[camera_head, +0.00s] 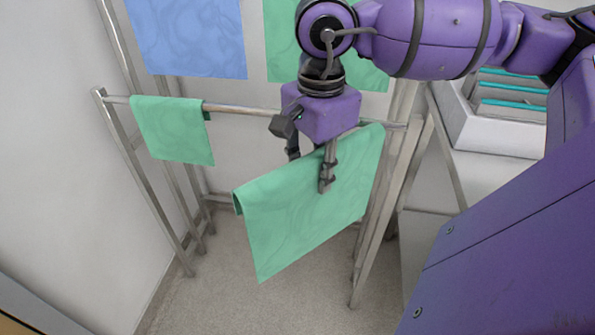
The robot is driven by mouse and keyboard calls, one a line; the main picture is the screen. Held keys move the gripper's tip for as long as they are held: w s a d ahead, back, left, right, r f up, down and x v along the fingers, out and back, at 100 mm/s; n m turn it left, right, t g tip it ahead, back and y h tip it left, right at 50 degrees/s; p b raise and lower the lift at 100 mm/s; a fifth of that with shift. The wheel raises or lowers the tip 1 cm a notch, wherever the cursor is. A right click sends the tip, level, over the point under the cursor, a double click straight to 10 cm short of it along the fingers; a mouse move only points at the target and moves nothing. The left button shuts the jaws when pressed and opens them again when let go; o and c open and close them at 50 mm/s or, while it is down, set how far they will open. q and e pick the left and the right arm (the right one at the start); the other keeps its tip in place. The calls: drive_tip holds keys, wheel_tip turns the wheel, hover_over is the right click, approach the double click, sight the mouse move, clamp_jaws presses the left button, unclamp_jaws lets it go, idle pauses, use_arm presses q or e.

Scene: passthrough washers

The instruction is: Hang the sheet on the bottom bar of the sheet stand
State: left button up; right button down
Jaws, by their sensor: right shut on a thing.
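A green sheet (305,222) with a faint swirl pattern hangs folded over from my right gripper (309,168), which is shut on its upper edge. The sheet slants: its left end is lower and out in front of the bottom bar (245,109), its upper right corner close to the bar's right end. I cannot tell whether that corner touches the bar. The bottom bar belongs to the metal sheet stand (140,170). Another green sheet (172,130) is draped over the bar's left part. My left gripper is not in view.
A blue sheet (188,38) and a green sheet (283,40) hang higher up, behind. White units (497,125) with teal strips stand at the right. The stand's slanted legs reach the speckled floor (215,290). The bar's middle is bare.

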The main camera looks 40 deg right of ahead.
drive_tip(key=shift+w+d+m+b, duration=0.1)
drive_tip(key=shift+d+m+b, duration=0.3)
drive_tip(key=shift+m, duration=0.3)
drive_tip(key=shift+d+r+m+b, duration=0.1)
drive_tip(key=shift+r+m+b, duration=0.4)
drive_tip(key=shift+m+b, duration=0.55)
drive_tip(key=shift+d+r+m, duration=0.1)
drive_tip(key=shift+r+m, duration=0.25)
